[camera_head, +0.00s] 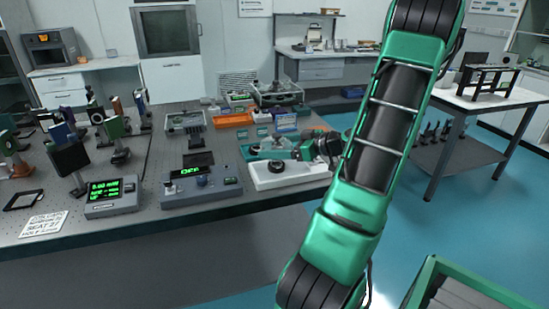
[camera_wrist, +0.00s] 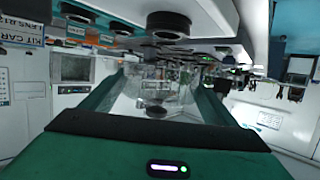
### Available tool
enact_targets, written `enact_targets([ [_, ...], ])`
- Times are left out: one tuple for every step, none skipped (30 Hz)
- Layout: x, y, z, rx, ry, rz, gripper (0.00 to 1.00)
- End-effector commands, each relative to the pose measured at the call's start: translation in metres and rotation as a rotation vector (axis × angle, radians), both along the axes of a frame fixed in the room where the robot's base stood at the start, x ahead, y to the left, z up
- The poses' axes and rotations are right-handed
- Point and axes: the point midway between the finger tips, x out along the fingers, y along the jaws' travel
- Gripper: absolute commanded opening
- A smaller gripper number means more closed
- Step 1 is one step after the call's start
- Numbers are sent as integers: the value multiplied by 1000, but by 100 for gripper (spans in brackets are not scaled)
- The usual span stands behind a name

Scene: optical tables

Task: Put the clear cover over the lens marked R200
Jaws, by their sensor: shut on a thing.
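A dark round shape shows in or behind the cover. In the head view my gripper (camera_head: 262,153) is low over the far right of the optical table, beside a white tray (camera_head: 308,170). A black round lens (camera_head: 277,166) lies on that tray. In the wrist view a black round lens (camera_wrist: 168,23) is near the top, apart from the cover. I cannot read an R200 mark on any lens.
A display box (camera_head: 203,187) and a meter (camera_head: 112,196) stand at the table's front. Mounted optics (camera_head: 70,160) crowd its left. An orange bin (camera_head: 233,120) and a blue-and-white card (camera_head: 286,122) are behind the gripper. The wrist view shows a lettered card (camera_wrist: 22,30) at upper left.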

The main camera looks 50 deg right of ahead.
Motion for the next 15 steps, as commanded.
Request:
enact_targets([
  [0,-1,-2,1,0,1,59],
  [0,-1,-4,2,1,0,59],
  [0,-2,-8,4,0,-1,59],
  [-1,-2,-11,5,0,-2,59],
  [-1,-3,-16,5,0,-2,59],
  [-1,-3,-21,5,-1,-4,59],
  [-2,-3,-25,5,-1,-4,59],
  [-2,-3,-29,5,-1,-4,59],
  [-2,-3,-33,5,-1,-4,59],
  [-2,-3,-35,4,0,-3,59],
  [-2,-3,-37,3,0,-4,59],
  [-2,-3,-39,3,0,-4,59],
  [-2,-3,-40,3,0,-4,59],
  [-2,-3,-41,2,0,-4,59],
  [-2,-3,-41,2,0,-5,59],
])
